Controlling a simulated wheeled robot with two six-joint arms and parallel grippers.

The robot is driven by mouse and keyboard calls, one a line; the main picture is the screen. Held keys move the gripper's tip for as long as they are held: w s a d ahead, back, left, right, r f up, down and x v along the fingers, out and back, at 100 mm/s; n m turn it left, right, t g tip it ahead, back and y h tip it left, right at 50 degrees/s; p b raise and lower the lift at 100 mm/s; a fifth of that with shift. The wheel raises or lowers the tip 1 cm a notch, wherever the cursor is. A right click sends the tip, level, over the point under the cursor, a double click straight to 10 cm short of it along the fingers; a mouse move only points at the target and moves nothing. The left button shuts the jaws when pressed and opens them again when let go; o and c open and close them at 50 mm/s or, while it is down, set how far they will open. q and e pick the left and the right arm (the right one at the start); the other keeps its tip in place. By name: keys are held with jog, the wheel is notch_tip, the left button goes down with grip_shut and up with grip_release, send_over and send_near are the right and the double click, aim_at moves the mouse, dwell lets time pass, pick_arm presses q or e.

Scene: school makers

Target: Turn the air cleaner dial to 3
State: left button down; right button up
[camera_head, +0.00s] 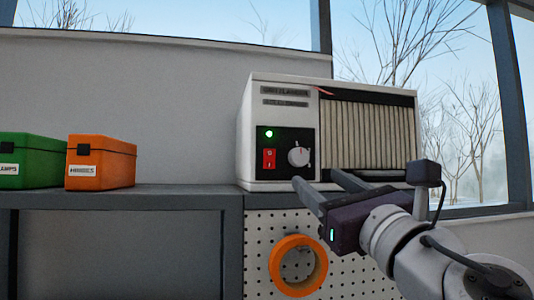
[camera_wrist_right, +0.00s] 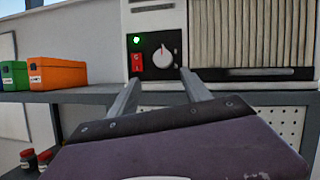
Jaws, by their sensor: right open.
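The air cleaner (camera_head: 250,95) is a white box with a pleated filter front, standing on the shelf at the centre right. Its black panel holds a round light-grey dial (camera_head: 299,156), a red rocker switch and a lit green light. My left gripper is not in view.
An orange case (camera_head: 112,165) and a green case (camera_head: 28,160) stand on the grey shelf (camera_head: 190,193) to the left. An orange ring (camera_head: 275,270) hangs on the pegboard (camera_head: 257,232) below the air cleaner. The shelf between the orange case and the air cleaner is clear.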

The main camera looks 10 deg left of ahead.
aim_at(301, 162)
jog(key=p+x, duration=0.1)
jog(key=x, duration=0.1)
jog(key=p+x, duration=0.1)
jog(key=x, duration=0.2)
jog(key=p+x, duration=0.2)
jog(key=x, duration=0.1)
jog(key=shift+w+d+r, duration=0.15)
jog(key=shift+r, duration=0.25)
jog(key=shift+s+d+r, duration=0.1)
jog(key=shift+s+d, duration=0.45)
jog(key=shift+w+a, duration=0.25)
jog(key=shift+w, duration=0.05)
jog(key=c, duration=0.9)
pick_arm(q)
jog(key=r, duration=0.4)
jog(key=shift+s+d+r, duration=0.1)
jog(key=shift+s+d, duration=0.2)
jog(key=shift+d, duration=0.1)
pick_arm(e)
grip_shut()
